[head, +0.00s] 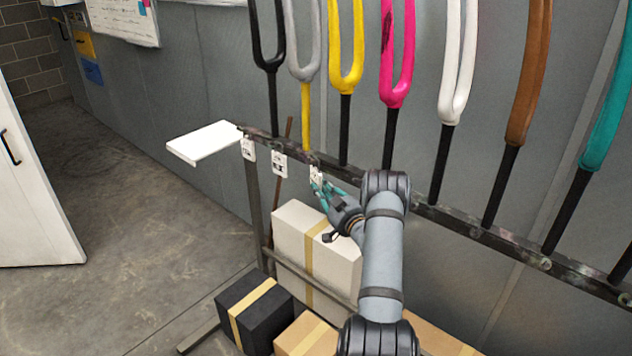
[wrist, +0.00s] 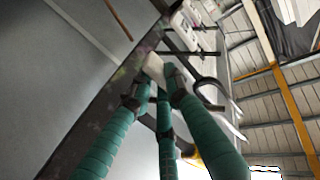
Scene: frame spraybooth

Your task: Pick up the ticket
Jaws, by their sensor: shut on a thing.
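Three small white tickets with dark print hang along the dark metal rail (head: 460,226) in the head view: a left one (head: 249,150), a middle one (head: 280,164) and a right one (head: 316,174). My gripper (head: 321,187) is at the right ticket, its teal fingers closed on the lower part. In the wrist view the teal fingertips (wrist: 158,78) meet around the pale ticket (wrist: 153,65), which lies close against the rail. Its lower part is hidden by the fingers. I cannot tell whether it is still attached to the rail.
Several coloured fork frames stand along the rail, a yellow one (head: 345,50) and a pink one (head: 397,60) near my arm. A white shelf (head: 205,143) is at the rail's left end. Boxes, one white (head: 300,225) and one black (head: 250,300), stand below. The floor at left is clear.

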